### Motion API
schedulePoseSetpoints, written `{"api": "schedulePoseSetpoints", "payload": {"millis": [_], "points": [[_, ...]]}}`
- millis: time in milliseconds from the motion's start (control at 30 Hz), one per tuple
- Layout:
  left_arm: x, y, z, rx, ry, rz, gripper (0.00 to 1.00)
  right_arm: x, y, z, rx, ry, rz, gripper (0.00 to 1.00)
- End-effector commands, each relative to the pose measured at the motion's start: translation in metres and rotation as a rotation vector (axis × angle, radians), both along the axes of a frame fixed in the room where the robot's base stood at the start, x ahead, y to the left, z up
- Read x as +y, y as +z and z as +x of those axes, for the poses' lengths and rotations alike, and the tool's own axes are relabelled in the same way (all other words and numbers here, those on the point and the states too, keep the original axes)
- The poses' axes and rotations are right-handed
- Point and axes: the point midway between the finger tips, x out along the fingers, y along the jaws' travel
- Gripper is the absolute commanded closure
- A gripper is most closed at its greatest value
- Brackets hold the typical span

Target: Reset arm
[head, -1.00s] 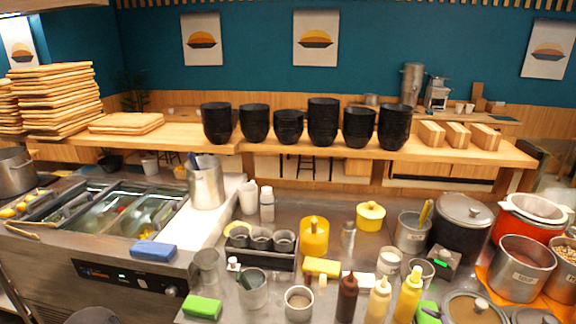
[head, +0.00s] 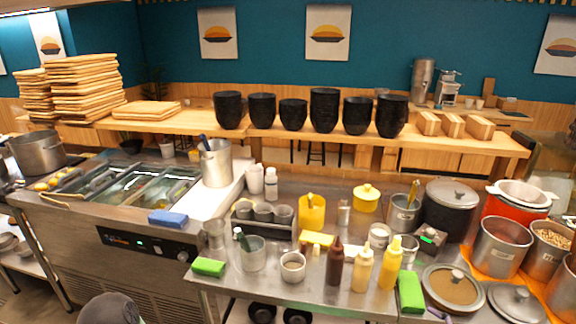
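Neither of my grippers shows clearly in the head view. A dark grey rounded part, which looks like my own arm, shows at the bottom edge left of the middle. I see no object held. The task line names no object. The steel counter (head: 222,283) in front of me holds a brown sauce bottle (head: 335,262), a cream bottle (head: 362,270) and a yellow bottle (head: 390,265) standing upright.
Green sponges (head: 208,267) lie near the counter's front edge. A blue sponge (head: 168,218) lies by the sunken food trays (head: 130,190). Pots crowd the right, including a black pot (head: 450,208). Black bowl stacks (head: 325,110) and wooden boards (head: 85,88) stand on the shelf.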

Motion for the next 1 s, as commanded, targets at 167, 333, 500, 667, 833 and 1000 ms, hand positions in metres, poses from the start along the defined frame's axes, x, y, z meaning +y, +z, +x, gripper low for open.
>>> {"api": "schedulePoseSetpoints", "payload": {"millis": [167, 333, 500, 667, 833, 1000], "points": [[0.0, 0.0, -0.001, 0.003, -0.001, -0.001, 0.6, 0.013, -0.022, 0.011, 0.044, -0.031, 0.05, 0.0], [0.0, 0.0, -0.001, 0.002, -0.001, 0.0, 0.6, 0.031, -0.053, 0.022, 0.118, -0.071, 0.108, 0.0], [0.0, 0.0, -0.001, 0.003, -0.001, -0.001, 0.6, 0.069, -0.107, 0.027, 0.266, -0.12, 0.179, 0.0], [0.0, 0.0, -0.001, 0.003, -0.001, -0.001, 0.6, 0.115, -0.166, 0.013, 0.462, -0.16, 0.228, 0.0], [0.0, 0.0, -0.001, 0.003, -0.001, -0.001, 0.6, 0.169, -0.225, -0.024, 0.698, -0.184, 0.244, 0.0], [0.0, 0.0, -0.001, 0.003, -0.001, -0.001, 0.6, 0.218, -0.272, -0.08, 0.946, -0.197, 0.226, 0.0]]}}
